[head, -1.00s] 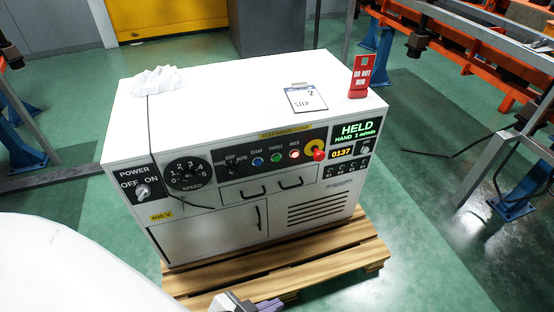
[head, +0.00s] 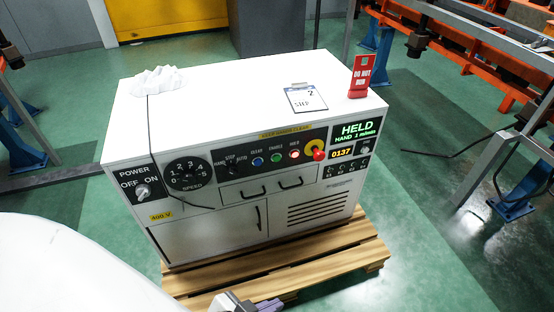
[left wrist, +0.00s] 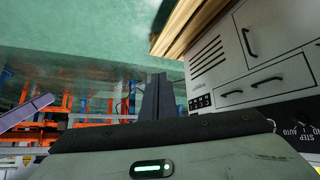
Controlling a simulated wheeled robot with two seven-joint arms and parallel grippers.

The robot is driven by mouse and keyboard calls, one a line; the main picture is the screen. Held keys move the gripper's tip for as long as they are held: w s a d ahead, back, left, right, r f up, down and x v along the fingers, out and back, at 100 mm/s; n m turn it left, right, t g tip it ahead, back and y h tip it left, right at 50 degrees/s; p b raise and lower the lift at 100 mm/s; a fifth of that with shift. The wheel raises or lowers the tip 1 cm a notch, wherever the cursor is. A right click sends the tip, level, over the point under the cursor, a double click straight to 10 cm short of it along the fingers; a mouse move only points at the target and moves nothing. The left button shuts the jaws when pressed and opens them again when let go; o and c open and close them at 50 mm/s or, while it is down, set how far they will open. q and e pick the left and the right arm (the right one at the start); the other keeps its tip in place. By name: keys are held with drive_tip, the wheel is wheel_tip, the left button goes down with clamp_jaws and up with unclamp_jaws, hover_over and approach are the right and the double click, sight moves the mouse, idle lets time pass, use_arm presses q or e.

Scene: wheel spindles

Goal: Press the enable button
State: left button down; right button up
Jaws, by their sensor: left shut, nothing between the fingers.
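The green enable button (head: 276,157) is on the dark front panel of the white cabinet (head: 215,95), between the blue clear button (head: 258,161) and the lit hold button (head: 294,154). Its label reads ENABLE. My left gripper (head: 247,303) shows at the bottom edge of the head view, in front of and below the panel, well apart from the button. In the left wrist view its fingers (left wrist: 157,97) are together, with nothing between them. The enable button is not seen in that view. My right gripper is not in view.
A red stop knob (head: 318,155) on a yellow ring sits right of the hold button. The display (head: 355,132) reads HELD. A black cable hangs over the panel's left part. The cabinet stands on a wooden pallet (head: 340,257). A red DO NOT RUN sign (head: 361,77) stands on top.

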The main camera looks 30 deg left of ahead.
sight(276, 158)
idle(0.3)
use_arm(q)
drive_tip(key=w+a+r+m+t+y+b, duration=0.1)
drive_tip(key=w+a, duration=0.3)
drive_tip(key=w, duration=0.5)
drive_tip(key=w+a+r+m+t+y+b, duration=0.1)
drive_tip(key=w+a+r+m+t+b, duration=0.2)
drive_tip(key=w, duration=0.6)
drive_tip(key=w+a+r+m+t+y+b, duration=0.2)
drive_tip(key=w+a+m+b, duration=0.2)
drive_tip(key=w, duration=0.5)
drive_tip(key=shift+w+a+r+t, duration=0.2)
drive_tip(key=shift+w+a+t, duration=0.15)
drive_tip(key=shift+a, duration=0.2)
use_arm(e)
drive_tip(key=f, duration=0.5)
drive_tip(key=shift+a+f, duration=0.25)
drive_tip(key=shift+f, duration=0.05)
use_arm(q)
drive_tip(key=w+a+b, duration=0.3)
drive_tip(key=w+a, duration=0.2)
drive_tip(key=a, duration=0.1)
drive_tip(key=shift+w+a, duration=0.3)
drive_tip(key=shift+a, duration=0.05)
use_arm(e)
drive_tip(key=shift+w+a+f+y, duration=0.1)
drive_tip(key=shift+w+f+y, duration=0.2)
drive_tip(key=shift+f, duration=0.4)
